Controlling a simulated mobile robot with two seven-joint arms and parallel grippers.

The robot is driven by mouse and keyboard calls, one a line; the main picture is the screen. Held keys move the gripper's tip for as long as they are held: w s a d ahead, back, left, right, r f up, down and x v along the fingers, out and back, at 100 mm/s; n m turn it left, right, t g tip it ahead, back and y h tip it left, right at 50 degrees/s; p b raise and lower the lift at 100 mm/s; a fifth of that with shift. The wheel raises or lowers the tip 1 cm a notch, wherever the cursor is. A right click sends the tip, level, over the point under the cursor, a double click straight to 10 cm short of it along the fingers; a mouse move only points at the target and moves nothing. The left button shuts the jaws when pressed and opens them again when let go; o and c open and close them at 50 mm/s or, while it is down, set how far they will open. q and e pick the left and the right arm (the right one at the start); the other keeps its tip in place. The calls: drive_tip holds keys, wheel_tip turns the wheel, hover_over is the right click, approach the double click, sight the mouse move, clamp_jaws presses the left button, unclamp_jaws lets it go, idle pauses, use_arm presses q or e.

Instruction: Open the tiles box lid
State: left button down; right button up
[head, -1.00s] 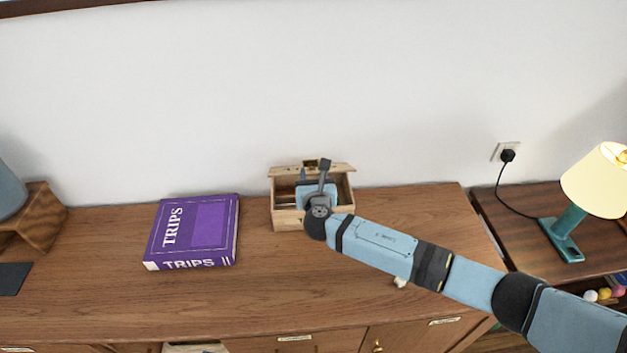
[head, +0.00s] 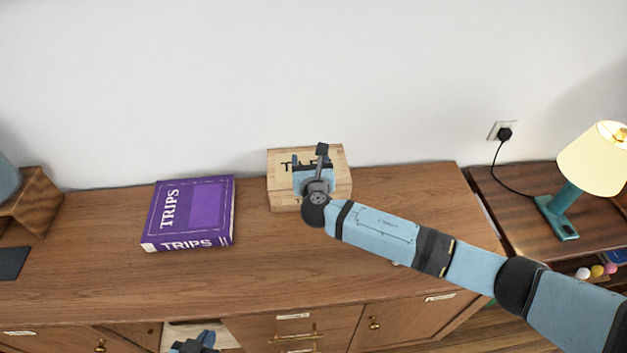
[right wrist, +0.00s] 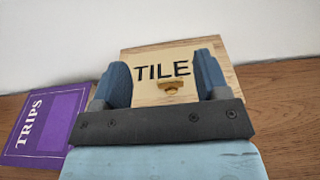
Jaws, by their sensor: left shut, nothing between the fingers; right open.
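The tiles box (head: 284,197) is a light wooden box on the dresser against the wall. Its lid (head: 278,162) lies down over the box, with dark lettering on top. In the right wrist view the lid (right wrist: 145,52) reads "TILE", and a brass clasp (right wrist: 171,88) shows at its near edge. My right gripper (head: 314,168) is open and empty over the box's front, hiding part of it. In the right wrist view its fingers (right wrist: 163,72) stand on either side of the clasp; I cannot tell whether they touch the box. My left gripper (head: 196,343) is shut and empty at the bottom edge.
A purple TRIPS book (head: 190,213) lies left of the box on the wooden dresser (head: 110,285). A wooden block-like stand (head: 35,203) is at far left. A teal lamp (head: 570,190) stands on a lower side table at right. The dresser top in front of the book is clear.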

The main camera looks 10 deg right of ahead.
drive_tip(key=s+r+b, duration=0.1)
drive_tip(key=s, duration=1)
drive_tip(key=shift+s+r, duration=0.15)
drive_tip(key=shift+r, duration=0.15)
